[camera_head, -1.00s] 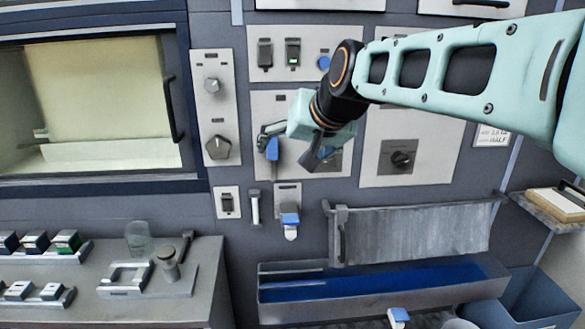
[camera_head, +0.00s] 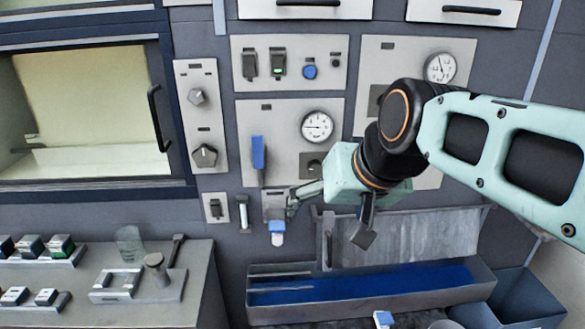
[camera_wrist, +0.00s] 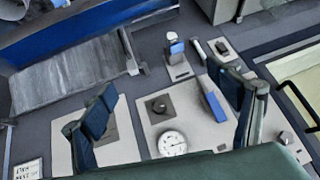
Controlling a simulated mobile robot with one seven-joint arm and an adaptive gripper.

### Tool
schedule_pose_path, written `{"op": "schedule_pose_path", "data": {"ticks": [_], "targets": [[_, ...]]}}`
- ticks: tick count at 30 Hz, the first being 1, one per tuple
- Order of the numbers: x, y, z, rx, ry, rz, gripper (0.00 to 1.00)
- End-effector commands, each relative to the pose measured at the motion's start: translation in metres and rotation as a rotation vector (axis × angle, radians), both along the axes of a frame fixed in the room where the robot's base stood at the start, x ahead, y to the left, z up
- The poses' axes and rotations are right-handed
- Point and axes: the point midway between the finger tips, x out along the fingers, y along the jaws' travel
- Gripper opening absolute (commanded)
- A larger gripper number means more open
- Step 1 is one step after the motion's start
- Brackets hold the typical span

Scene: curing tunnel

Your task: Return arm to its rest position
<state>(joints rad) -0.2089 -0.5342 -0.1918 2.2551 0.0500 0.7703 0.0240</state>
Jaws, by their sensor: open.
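My gripper (camera_head: 328,215) is in front of the wall panels in the head view, to the lower right of an upright blue lever (camera_head: 258,152). Its two fingers are spread apart with nothing between them. In the wrist view the open fingers (camera_wrist: 168,108) stand on either side of the panel with the round gauge (camera_wrist: 172,143). The blue lever also shows there (camera_wrist: 213,105), beside the right finger and apparently behind it. My gripper appears clear of the lever. No rest position is marked in these views.
A small blue-and-white fitting (camera_head: 277,230) sits below the lever. A blue-lined trough (camera_head: 370,283) runs below my gripper, with a grey sheet (camera_head: 430,238) behind it. A bench (camera_head: 205,280) with a glass and fixtures stands left. An oven-like chamber (camera_head: 85,110) is upper left.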

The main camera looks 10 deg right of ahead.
Motion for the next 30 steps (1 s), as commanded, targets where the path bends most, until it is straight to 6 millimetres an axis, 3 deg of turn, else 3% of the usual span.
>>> {"op": "schedule_pose_path", "data": {"ticks": [11,14,21,24,30], "targets": [[-0.004,-0.001,0.000,-0.005,0.004,0.001,0.82],[-0.024,-0.003,0.000,-0.029,0.027,0.002,0.82],[-0.091,-0.014,-0.021,-0.138,0.122,-0.004,0.82],[-0.103,-0.017,-0.029,-0.161,0.142,-0.005,0.82],[-0.104,-0.017,-0.032,-0.163,0.146,-0.005,0.82]]}}
